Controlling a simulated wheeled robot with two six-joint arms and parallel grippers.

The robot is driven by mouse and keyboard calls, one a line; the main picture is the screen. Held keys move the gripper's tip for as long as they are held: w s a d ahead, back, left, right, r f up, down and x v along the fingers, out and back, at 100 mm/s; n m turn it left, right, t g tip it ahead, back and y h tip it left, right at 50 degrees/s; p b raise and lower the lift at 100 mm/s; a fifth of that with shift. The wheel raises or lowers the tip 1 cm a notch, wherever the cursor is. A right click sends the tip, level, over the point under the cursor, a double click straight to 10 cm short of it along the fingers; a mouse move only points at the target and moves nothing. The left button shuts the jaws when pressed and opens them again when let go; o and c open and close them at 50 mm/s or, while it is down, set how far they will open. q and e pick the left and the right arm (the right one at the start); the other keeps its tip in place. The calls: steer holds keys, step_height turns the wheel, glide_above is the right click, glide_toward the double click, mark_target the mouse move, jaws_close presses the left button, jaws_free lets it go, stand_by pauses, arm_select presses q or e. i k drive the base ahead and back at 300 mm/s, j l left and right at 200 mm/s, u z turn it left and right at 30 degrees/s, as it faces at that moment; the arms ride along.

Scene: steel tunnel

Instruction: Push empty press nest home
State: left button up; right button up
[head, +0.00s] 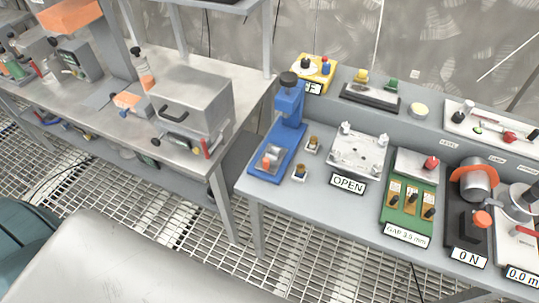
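A blue press (290,108) with a dark knob on top stands at the left end of the right-hand bench. On its blue base sits a small light metal nest (275,153) with an orange part (266,162) at its front. The nest appears to lie forward of the press column, but I cannot tell how far it is along its travel or whether anything sits in it. Neither of my grippers is in view.
Two small brass-coloured blocks (313,143) (300,173) stand right of the press. Beyond are a plate fixture (358,152) labelled OPEN, a green gap board (391,222) and a 0 N device (475,200). A grey box (192,103) stands on the left bench.

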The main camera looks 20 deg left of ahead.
mark_target(271, 158)
steer(key=i+l+u, duration=0.1)
steer(key=i+u, duration=0.15)
steer(key=u, duration=0.2)
steer(key=i+l+u, duration=0.15)
steer(key=u, duration=0.3)
steer(key=i, duration=0.1)
